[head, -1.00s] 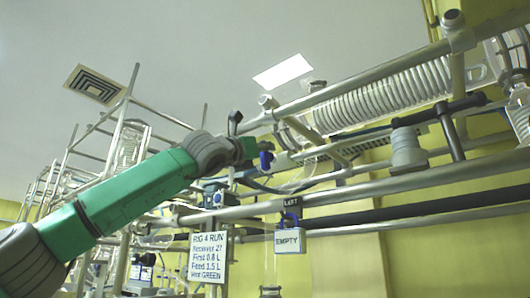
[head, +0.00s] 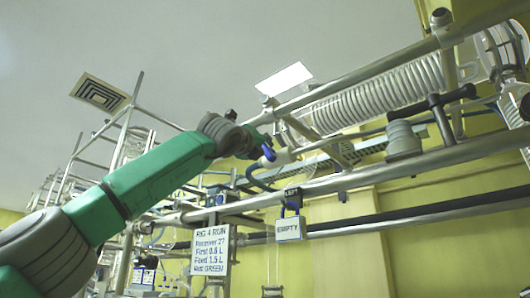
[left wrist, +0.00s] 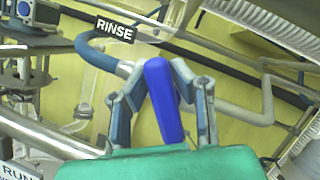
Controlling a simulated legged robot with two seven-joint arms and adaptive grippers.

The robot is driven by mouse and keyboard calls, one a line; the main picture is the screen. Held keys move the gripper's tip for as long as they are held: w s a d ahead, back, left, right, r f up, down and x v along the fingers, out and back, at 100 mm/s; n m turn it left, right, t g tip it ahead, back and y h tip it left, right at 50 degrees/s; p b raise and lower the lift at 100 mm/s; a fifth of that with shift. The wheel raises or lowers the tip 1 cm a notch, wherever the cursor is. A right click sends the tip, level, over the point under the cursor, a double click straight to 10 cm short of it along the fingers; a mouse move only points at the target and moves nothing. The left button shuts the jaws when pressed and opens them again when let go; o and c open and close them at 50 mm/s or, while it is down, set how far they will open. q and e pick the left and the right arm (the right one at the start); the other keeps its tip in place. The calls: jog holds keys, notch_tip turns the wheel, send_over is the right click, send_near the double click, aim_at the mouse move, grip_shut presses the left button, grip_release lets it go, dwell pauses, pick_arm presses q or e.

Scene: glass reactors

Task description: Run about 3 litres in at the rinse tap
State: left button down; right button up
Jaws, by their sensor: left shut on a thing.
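The rinse tap's blue lever (left wrist: 163,95) stands between the two fingers of my left gripper (left wrist: 162,72) in the left wrist view. The gripper is shut on it. A black RINSE label (left wrist: 114,28) is on the pipework just beyond, beside a dark blue hose (left wrist: 95,55). In the head view my left gripper (head: 259,142) is at the blue lever (head: 268,153), which leans at a slant near a pale pipe end. Water flow and any litre reading cannot be made out. My right gripper is not in view.
A sign reading RIG 4 RUN (head: 211,252) and an EMPTY tag with a blue loop (head: 289,229) hang below the rail (head: 350,182). A coiled glass condenser (head: 380,97) is at upper right. Metal pipes run close around the gripper.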

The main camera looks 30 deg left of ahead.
pick_arm(q)
jog(key=shift+s+a+r, duration=0.1)
dwell(0.4)
jog(key=c, duration=1.4)
grip_release()
jog(key=v, duration=1.2)
jog(key=shift+a, duration=0.1)
